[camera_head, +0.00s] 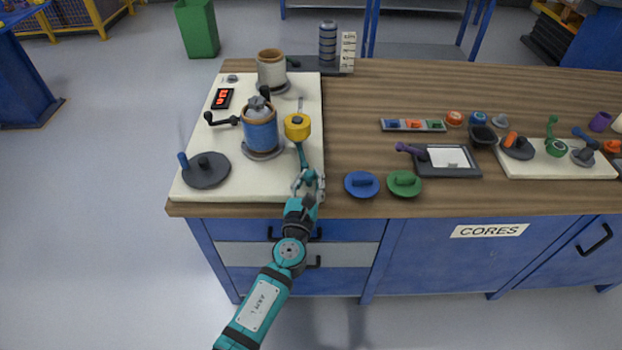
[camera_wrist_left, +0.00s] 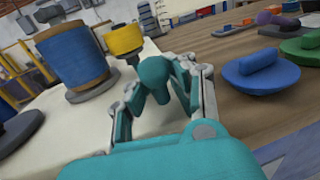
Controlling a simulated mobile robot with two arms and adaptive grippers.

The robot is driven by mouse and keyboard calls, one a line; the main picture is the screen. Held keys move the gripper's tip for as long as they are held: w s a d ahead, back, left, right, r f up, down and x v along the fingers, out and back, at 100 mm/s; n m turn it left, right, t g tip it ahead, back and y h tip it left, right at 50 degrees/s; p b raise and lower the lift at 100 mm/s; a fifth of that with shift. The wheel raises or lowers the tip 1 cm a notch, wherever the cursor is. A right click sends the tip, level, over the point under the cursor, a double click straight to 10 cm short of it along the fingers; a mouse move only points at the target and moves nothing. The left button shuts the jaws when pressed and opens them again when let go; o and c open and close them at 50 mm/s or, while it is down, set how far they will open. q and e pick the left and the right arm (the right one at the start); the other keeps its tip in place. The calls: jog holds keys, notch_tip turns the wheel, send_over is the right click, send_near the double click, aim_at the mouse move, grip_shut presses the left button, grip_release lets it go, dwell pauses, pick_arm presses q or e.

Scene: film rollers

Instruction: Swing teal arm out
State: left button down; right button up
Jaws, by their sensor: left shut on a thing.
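The teal arm (camera_head: 302,155) runs from beside a yellow roller (camera_head: 297,127) toward the front edge of the cream board (camera_head: 250,183). In the left wrist view its rounded teal end (camera_wrist_left: 154,74) sits between my fingers. My left gripper (camera_head: 308,183) is shut on it near the board's front right corner. The yellow roller also shows in the wrist view (camera_wrist_left: 123,40), beyond the teal end. A blue wound spool (camera_head: 261,134) stands upright on a grey disc left of the yellow roller. My right gripper is not in view.
A grey crank disc (camera_head: 205,170) lies at the board's left front. A cream spool (camera_head: 271,70) stands at the back. Blue (camera_head: 361,184) and green (camera_head: 404,183) knobbed discs lie right of my gripper. A dark tray (camera_head: 447,162) lies beyond them. Bare wood lies between board and tray.

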pick_arm(q)
jog(key=shift+s+f+m+h, duration=0.1)
jog(key=shift+s+m+h, duration=0.1)
jog(key=shift+m+h, duration=0.45)
jog(key=shift+a+m+g+h, duration=0.15)
jog(key=shift+m+g+h, duration=0.15)
jog(key=shift+h, duration=0.45)
jog(key=shift+a+f+m+g+h+b, duration=0.1)
jog(key=shift+a+m+g+h+b, duration=0.25)
jog(key=shift+h, duration=0.2)
jog(key=shift+a+m+g+h+b, duration=0.15)
jog(key=shift+m+g+h, duration=0.1)
jog(key=shift+m+h, duration=0.25)
jog(key=shift+s+a+f+m+g+h+b, duration=0.1)
jog(key=shift+a+f+m+g+h+b, duration=0.1)
jog(key=shift+m+g+h+b, duration=0.35)
jog(key=h+b, duration=0.1)
jog(key=m+g+h+b, duration=0.1)
jog(key=shift+a+b, duration=0.35)
jog(key=shift+a+m+g+h+b, duration=0.15)
jog(key=shift+m+g+h+b, duration=0.25)
jog(key=shift+h+b, duration=0.25)
jog(key=shift+a+r+m+g+h+b, duration=0.15)
jog(key=shift+m+g+h+b, duration=0.25)
jog(key=shift+b, duration=0.2)
